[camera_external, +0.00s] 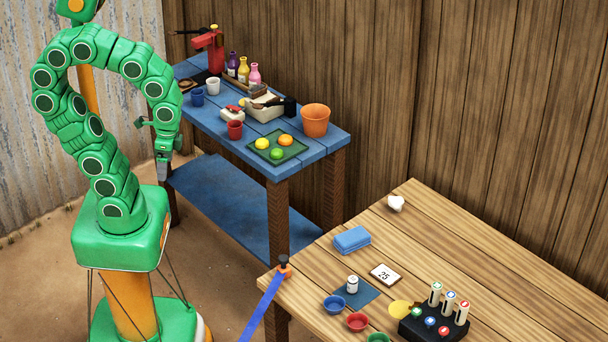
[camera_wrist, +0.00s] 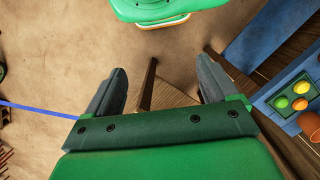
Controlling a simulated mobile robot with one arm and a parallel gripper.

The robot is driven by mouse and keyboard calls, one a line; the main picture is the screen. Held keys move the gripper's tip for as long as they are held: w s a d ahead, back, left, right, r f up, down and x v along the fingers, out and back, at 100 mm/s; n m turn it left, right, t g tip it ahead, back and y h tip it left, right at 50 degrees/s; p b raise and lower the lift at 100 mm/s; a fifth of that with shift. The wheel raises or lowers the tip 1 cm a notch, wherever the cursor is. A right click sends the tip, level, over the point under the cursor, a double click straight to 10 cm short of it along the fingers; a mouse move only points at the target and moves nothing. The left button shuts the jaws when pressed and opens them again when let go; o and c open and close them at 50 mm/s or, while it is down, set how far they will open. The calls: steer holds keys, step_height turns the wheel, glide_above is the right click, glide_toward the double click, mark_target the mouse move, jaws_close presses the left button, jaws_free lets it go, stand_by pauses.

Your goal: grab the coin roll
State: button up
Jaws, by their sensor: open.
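I cannot tell for sure which thing is the coin roll. A small white cylinder (camera_external: 352,284) with a dark marking stands upright on a blue mat (camera_external: 364,296) on the wooden table. Several pale upright tubes (camera_external: 448,304) with coloured marks stand in a black holder (camera_external: 432,329) at the table's front right. My gripper (camera_external: 163,168) hangs beside the blue table's left end, far from both. In the wrist view my gripper (camera_wrist: 160,88) is open, with nothing between its fingers but the view of the floor and some wood below. No cylinder shows in that view.
The wooden table (camera_external: 480,250) also bears a blue box (camera_external: 352,239), a "25" card (camera_external: 384,274), small bowls (camera_external: 334,304) and a white lump (camera_external: 396,203). The blue table (camera_external: 205,135) is crowded with bottles, cups and a fruit tray (camera_external: 277,150). A plank wall stands behind.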

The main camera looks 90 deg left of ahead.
steer(key=c, duration=0.4)
